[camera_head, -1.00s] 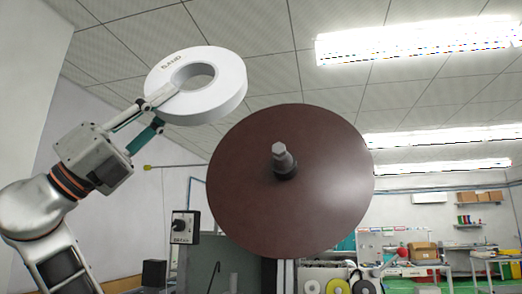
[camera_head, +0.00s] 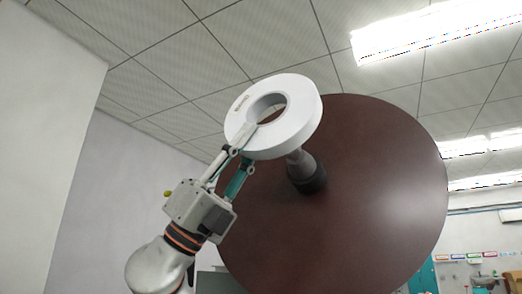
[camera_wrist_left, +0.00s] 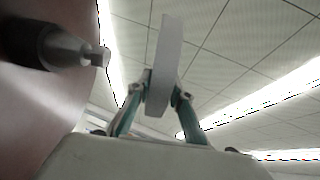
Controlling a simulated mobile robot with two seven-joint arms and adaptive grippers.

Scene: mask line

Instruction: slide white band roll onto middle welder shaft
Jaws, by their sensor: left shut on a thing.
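The white band roll (camera_head: 299,133) is a thick ring with a round hole, held up and tilted in the head view. My left gripper (camera_head: 246,150) is shut on its lower left rim. In the left wrist view the roll (camera_wrist_left: 165,60) shows edge-on between the fingers (camera_wrist_left: 155,95). The shaft (camera_head: 301,163) sticks out from a large brown disc (camera_head: 385,190); its tip is hidden behind the roll in the head view. In the left wrist view the shaft (camera_wrist_left: 75,48) points right, and its tip is apart from the roll. My right gripper is not in view.
A pale wall (camera_head: 45,120) stands at the left. Shelves and a workbench (camera_head: 480,265) are far back at the lower right. The space above the roll is open up to the ceiling.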

